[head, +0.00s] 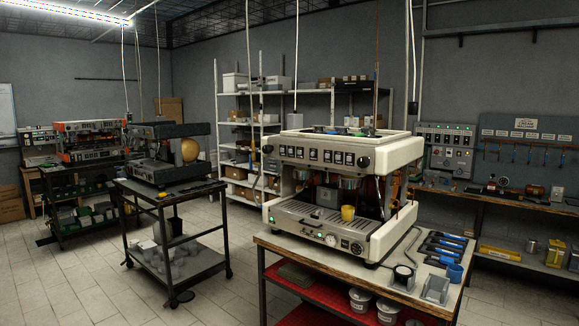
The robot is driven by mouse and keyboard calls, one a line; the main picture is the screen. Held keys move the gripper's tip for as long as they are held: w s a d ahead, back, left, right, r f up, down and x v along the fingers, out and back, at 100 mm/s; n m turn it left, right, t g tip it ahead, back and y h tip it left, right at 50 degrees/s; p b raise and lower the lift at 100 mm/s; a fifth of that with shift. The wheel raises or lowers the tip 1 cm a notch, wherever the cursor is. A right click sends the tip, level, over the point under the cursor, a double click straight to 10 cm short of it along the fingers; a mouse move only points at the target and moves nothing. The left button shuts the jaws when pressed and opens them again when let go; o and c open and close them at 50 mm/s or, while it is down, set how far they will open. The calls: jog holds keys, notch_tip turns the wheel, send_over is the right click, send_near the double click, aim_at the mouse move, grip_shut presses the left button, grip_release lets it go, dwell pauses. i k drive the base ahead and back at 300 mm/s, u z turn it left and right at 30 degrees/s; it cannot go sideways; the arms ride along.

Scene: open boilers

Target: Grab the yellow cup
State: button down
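The yellow cup (348,213) is small and stands upright on the drip tray (312,216) of a cream espresso machine (345,157). It sits right of the tray's middle, below the machine's brew heads. The cup looks fully visible from the front. My gripper is not in view, so its state and its distance from the cup do not show.
The machine stands on a wood-topped bench (330,262). A black cart (175,235) stands left. Tiled floor (225,290) is clear between cart and bench.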

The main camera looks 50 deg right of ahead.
aim_at(347, 214)
jog(key=z, duration=4.65)
jog(key=i, duration=0.1)
jog(key=u, duration=2.85)
